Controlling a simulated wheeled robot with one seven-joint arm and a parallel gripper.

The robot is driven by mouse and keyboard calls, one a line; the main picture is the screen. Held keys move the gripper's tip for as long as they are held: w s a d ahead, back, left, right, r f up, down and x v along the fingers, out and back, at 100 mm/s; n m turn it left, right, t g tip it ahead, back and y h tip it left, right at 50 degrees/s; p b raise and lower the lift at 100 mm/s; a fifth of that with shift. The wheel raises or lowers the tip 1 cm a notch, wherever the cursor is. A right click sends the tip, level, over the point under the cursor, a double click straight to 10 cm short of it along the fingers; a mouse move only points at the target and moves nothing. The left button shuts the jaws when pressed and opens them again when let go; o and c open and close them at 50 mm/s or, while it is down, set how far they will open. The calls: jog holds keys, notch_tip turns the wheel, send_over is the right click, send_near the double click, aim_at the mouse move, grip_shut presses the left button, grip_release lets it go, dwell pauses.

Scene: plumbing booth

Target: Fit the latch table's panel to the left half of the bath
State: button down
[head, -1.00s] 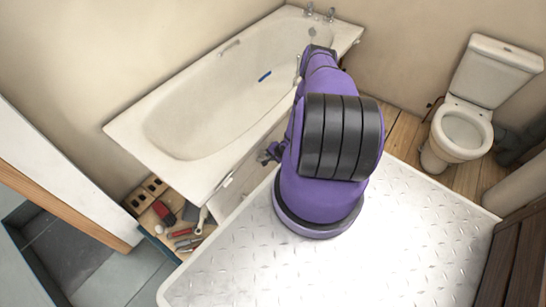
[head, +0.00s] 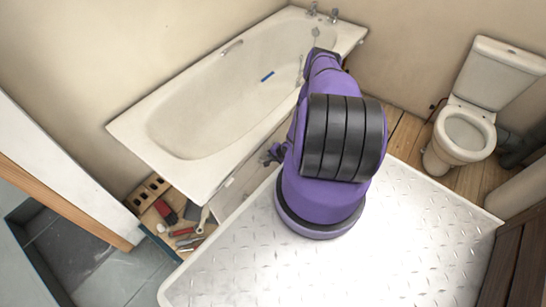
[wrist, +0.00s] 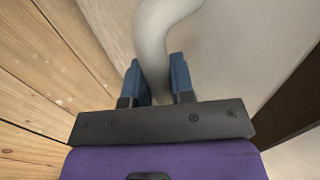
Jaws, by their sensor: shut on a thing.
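The white bath (head: 128,135) stands along the back wall, with its taps at the far end. A pale panel surface (head: 232,196) shows below its near rim, toward the left end; I cannot tell whether it is fixed. In the wrist view my gripper (wrist: 157,72) has its two blue fingers shut on a pale, curved, handle-like piece (wrist: 152,30). A broad pale surface (wrist: 235,55) lies beyond it to the right; I cannot tell whether the two are joined. My arm hides much of the bath's front in the head view. The latch table cannot be identified.
A white toilet (head: 465,130) stands at the right on floorboards (head: 400,135). A small blue item (head: 267,76) lies in the bath. A dark wooden piece (head: 500,270) stands at lower right.

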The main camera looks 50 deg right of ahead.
jog(key=shift+w+r, duration=0.1)
jog(key=shift+w, duration=0.6)
jog(key=c, duration=0.9)
grip_release()
jog(key=shift+s, duration=0.1)
jog(key=v, duration=1.1)
jog(key=shift+s+f, duration=0.2)
jog(key=shift+f, duration=0.05)
